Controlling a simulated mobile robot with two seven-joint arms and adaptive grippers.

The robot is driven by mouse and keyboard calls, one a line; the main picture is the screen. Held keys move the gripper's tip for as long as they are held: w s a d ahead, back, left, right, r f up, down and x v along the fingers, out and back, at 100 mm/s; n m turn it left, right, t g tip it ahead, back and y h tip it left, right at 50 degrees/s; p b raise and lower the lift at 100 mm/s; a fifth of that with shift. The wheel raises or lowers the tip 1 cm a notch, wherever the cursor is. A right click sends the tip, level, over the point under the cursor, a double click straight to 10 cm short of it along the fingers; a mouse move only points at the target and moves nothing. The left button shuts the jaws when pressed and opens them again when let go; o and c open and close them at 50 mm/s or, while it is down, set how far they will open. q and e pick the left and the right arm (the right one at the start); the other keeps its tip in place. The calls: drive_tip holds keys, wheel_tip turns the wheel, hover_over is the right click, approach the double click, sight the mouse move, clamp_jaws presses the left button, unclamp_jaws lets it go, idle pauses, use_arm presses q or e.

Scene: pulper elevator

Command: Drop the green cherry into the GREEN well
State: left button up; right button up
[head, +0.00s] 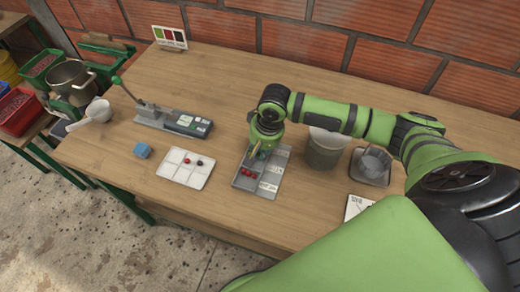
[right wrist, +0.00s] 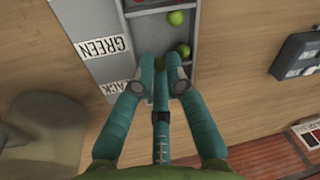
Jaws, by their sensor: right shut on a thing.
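My right gripper (head: 257,153) points down over the far part of the grey sorting tray (head: 243,184). In the right wrist view, its teal fingers (right wrist: 160,66) are shut on a small dark-green cherry (right wrist: 159,62), mostly hidden between the tips. The tray also shows there, with a GREEN label (right wrist: 103,47) and a partly hidden label ending in "ACK" (right wrist: 119,87) on its wells. Two other green cherries (right wrist: 176,17) (right wrist: 184,50) lie in the long compartment beside the labelled side. Red cherries (head: 247,172) lie in that compartment nearer the front. My left gripper is not in view.
A grey pot (head: 323,150) and a metal jug on a scale (head: 371,166) stand right. Bare table lies behind the tray.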

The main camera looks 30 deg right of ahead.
sight(266, 160)
drive_tip(key=o, duration=0.7)
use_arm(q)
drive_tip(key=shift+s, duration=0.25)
use_arm(e)
drive_tip(key=shift+o, duration=0.2)
wheel_tip(266, 160, up, 12)
drive_tip(key=s+d, duration=0.1)
drive_tip(key=shift+s, duration=0.4)
drive_tip(key=shift+f, duration=0.1)
